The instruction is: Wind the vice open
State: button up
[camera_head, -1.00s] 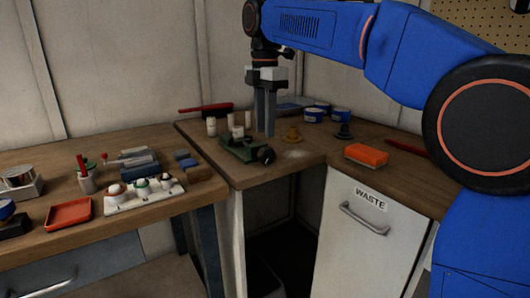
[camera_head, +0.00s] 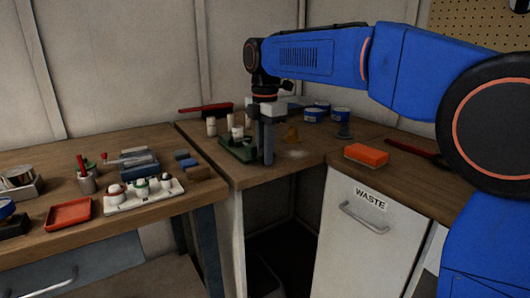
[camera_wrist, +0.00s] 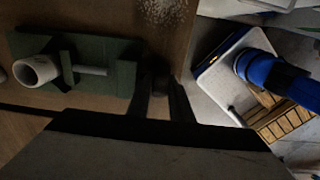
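The small green vice (camera_head: 236,148) sits near the front edge of the corner bench. A white cylindrical piece (camera_head: 237,132) stands at its jaws. In the wrist view the dark knob (camera_wrist: 160,82) shows between my fingers, which stand apart on either side; contact is not clear.
The WASTE cabinet (camera_head: 365,225) is below. The left bench holds a red tray (camera_head: 69,213).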

grip_shut()
jog(key=shift+a, duration=0.1)
jog(key=shift+s+a+f+t+h, duration=0.1)
jog(key=shift+t+h, duration=0.3)
jog(key=shift+h, duration=0.2)
jog(key=shift+s+a+t+h, duration=0.1)
jog(key=shift+t+h, duration=0.3)
jog(key=shift+h, duration=0.2)
jog(key=t+h, duration=0.2)
jog(key=h, duration=0.1)
jog(key=shift+a+f, duration=0.1)
jog(key=shift+f, duration=0.05)
jog(key=t+h, duration=0.2)
jog(key=shift+s+f+h, duration=0.1)
jog(key=shift+f+h, duration=0.1)
jog(key=shift+h, duration=0.2)
jog(key=t+h, duration=0.2)
jog(key=h, duration=0.1)
jog(key=shift+f, duration=0.2)
jog(key=shift+t+h, duration=0.3)
jog(key=shift+h, duration=0.2)
